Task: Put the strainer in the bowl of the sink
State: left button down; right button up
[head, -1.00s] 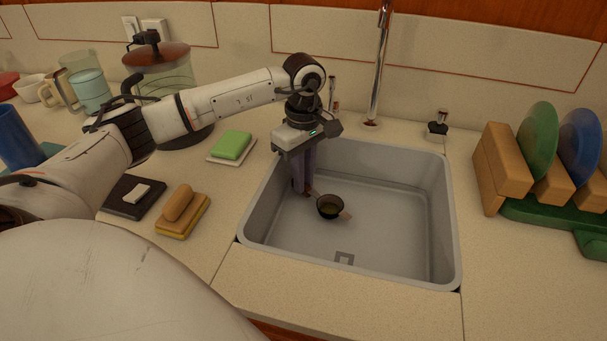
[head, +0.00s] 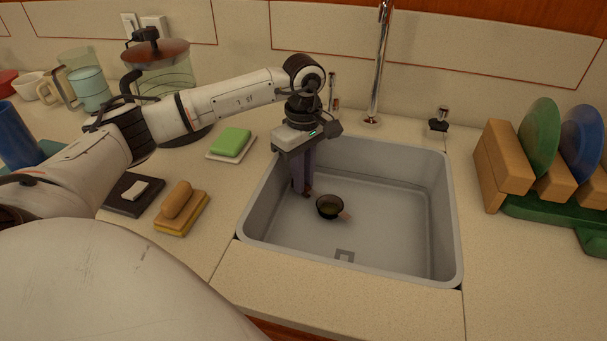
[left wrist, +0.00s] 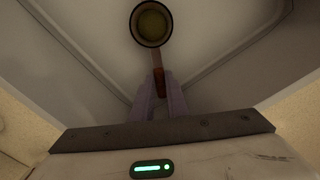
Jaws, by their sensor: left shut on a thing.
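The strainer is a small dark round cup (head: 329,207) with a greenish inside and a short handle. It is inside the grey sink bowl (head: 405,262), over the left part of its floor. I cannot tell whether it touches the floor. My left gripper (head: 304,191) reaches down inside the left side of the sink. In the left wrist view the strainer's cup (left wrist: 151,23) is ahead of the fingers, and its brown handle sits between the fingertips (left wrist: 160,88), which are shut on it. My right gripper is not in view.
A chrome faucet (head: 379,70) stands behind the sink. A dish rack (head: 505,170) with green and blue plates is on the right. A sponge (head: 182,212), green soap (head: 231,142) and a glass jar (head: 165,75) are on the left. The counter before the sink is clear.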

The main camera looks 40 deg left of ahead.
pick_arm(q)
jog(key=shift+f, duration=0.35)
jog(key=c, duration=1.7)
grip_release()
jog(key=shift+o, duration=0.2)
notch_tip(320, 180, up, 10)
jog(key=shift+r, duration=0.2)
